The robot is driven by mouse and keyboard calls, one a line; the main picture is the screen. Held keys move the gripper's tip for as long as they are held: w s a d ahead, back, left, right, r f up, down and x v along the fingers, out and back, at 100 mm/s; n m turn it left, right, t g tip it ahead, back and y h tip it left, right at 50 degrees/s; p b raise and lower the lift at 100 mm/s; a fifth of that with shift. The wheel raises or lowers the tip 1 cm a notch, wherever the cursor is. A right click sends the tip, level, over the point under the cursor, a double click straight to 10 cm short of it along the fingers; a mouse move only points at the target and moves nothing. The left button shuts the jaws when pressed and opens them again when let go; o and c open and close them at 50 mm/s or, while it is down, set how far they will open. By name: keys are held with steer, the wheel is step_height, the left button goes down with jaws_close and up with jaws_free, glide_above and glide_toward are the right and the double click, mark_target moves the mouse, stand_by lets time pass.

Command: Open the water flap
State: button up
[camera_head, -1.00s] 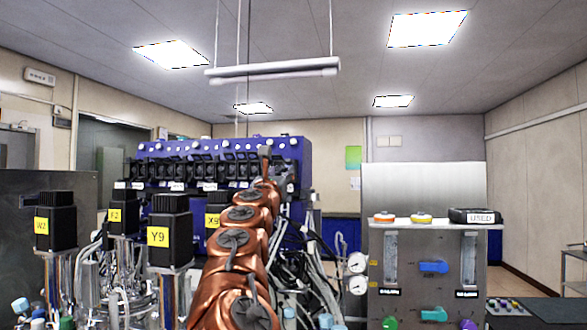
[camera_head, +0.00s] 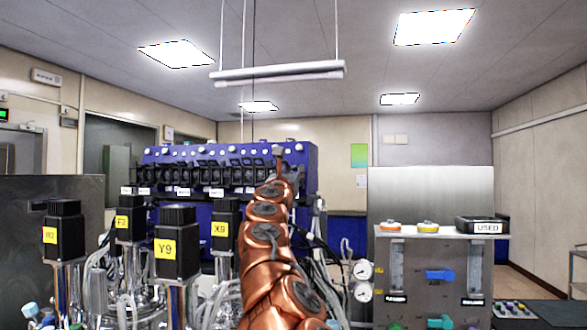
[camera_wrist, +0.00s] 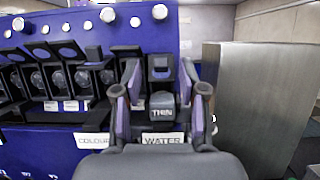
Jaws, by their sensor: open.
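The water flap (camera_wrist: 162,106) is a dark unit marked THIN, above a WATER label (camera_wrist: 163,138) on the blue panel. It is the rightmost unit of the row in the wrist view. My gripper (camera_wrist: 161,92) is open, with one finger on each side of the flap and nothing held. I cannot tell whether the fingers touch it, or how far the flap is lifted. In the head view my gripper (camera_head: 278,152) is small at the right end of the blue rack (camera_head: 305,160), and the flap is not distinguishable there.
A similar unit above a COLOUR label (camera_wrist: 93,140) stands close to the left finger. A grey metal block (camera_wrist: 255,95) stands right of the panel. Motors (camera_head: 176,245) with yellow labels stand left of my arm; a control panel (camera_head: 420,275) stands at right.

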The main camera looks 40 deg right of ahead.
steer(key=shift+w+d+r, duration=0.25)
steer(key=shift+w+d, duration=0.05)
steer(key=shift+d, duration=0.15)
steer(key=shift+p, duration=0.35)
jaws_close()
